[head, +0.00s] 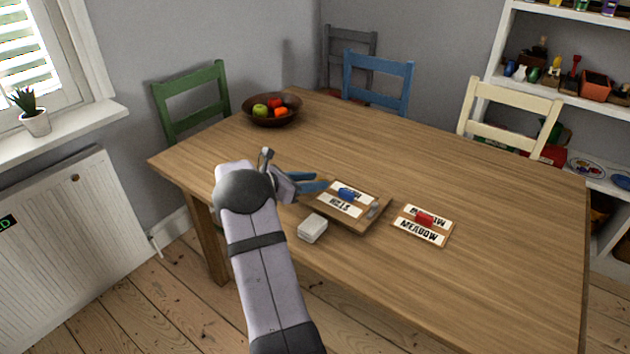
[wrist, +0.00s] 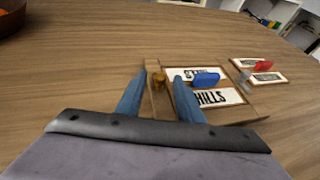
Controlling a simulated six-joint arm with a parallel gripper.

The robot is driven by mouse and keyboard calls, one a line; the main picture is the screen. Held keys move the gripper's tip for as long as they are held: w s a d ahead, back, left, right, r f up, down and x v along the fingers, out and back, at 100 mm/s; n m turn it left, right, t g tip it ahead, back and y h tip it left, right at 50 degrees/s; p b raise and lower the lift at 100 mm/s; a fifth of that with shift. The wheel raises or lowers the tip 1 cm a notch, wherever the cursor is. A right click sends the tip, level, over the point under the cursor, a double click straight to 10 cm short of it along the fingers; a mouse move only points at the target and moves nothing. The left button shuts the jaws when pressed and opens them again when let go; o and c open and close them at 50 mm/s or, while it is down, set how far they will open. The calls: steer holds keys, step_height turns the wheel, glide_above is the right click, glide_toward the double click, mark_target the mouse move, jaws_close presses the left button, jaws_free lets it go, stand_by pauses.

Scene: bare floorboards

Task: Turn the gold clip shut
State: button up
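The gold clip (wrist: 159,80) shows in the wrist view on the left edge strip of a wooden board (wrist: 150,108). It lies between the two blue fingers of my gripper (wrist: 161,75), which are open. Gaps show on both sides of the clip, and I cannot tell of any contact. In the head view my gripper (head: 323,183) is at the left side of the board (head: 352,222), and the gold clip cannot be made out there. The board holds white word cards (wrist: 222,97), one reading HILLS, with a blue block (wrist: 206,79) on them. A silver clip (head: 373,210) is on its right side.
A small white box (head: 312,229) stands close to the board's front left. A second board with MEADOW cards (head: 422,232) and a red block (head: 424,218) lies to the right. A fruit bowl (head: 272,112) is at the back left. The table's right part is clear.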

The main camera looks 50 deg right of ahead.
steer(key=shift+s+d+f, duration=0.1)
steer(key=shift+d+f, duration=0.05)
steer(key=shift+d, duration=0.3)
jaws_close()
